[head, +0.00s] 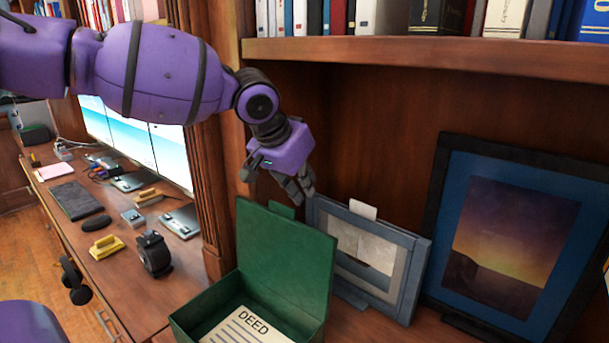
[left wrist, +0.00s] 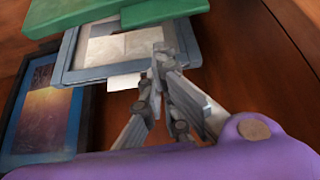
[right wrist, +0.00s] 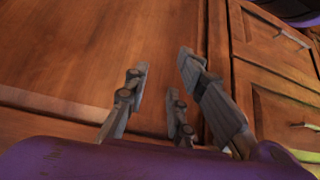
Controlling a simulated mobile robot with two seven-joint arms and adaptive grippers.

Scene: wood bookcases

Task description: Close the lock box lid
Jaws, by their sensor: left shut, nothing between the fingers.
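The green lock box (head: 203,304) stands on the shelf at the bottom of the head view. Its lid (head: 285,258) is open and stands roughly upright at the back. A paper marked DEED (head: 247,326) lies inside. My left gripper (head: 302,192) is shut and empty, above and behind the lid's top edge, pointing down. Its closed fingers show in the left wrist view (left wrist: 160,62), with the green lid edge (left wrist: 165,10) beyond them at the top. My right gripper (right wrist: 160,68) is open and empty, facing wooden cabinet fronts; it is not in the head view.
A grey-blue frame (head: 365,255) leans behind the box, close to the left gripper. A dark-framed picture (head: 510,245) stands at right. A book shelf (head: 430,55) runs above. A desk with screens and small items (head: 110,215) is at left.

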